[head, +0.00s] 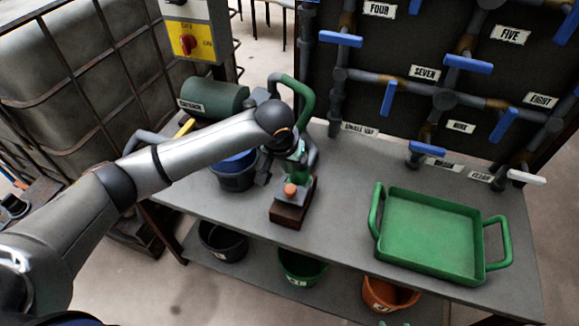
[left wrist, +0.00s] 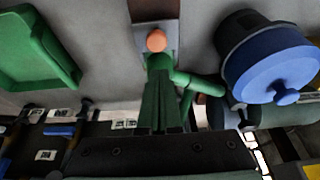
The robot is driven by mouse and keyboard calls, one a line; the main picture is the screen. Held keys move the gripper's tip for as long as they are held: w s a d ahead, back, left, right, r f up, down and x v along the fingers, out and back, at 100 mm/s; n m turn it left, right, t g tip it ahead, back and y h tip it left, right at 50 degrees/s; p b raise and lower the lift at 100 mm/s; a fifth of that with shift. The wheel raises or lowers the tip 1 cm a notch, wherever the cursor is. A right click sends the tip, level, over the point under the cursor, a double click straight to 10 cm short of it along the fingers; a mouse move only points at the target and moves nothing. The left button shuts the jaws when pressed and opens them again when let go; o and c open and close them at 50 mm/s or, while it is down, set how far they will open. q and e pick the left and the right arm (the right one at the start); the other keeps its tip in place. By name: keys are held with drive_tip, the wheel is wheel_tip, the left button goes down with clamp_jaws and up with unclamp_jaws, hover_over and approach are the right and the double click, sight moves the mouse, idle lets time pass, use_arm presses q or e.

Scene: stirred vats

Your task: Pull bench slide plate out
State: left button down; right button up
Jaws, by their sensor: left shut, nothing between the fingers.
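An orange knob (head: 291,190) stands at the front of a green bench fitting (head: 306,160), above a dark brown block (head: 290,214). In the left wrist view the orange knob (left wrist: 156,40) shows near the top centre, with a grey plate (left wrist: 171,32) behind it and the green fitting (left wrist: 160,95) below. I cannot tell for sure which part is the slide plate. My left gripper (head: 270,168) is shut and empty, just behind and left of the knob, close to the fitting. My forearm hides part of the bench.
A dark pot with a blue lid (head: 233,170) stands left of the fitting. A green tray (head: 430,235) sits on the bench at right. Buckets (head: 302,268) stand on the lower shelf. A pipe panel with blue valve handles (head: 468,63) rises behind.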

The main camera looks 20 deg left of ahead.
sight(292, 178)
use_arm(q)
drive_tip(key=x, duration=0.7)
drive_tip(key=shift+f+b, duration=0.2)
drive_tip(key=shift+b, duration=0.1)
use_arm(e)
drive_tip(key=shift+f, duration=0.4)
drive_tip(key=shift+r, duration=0.15)
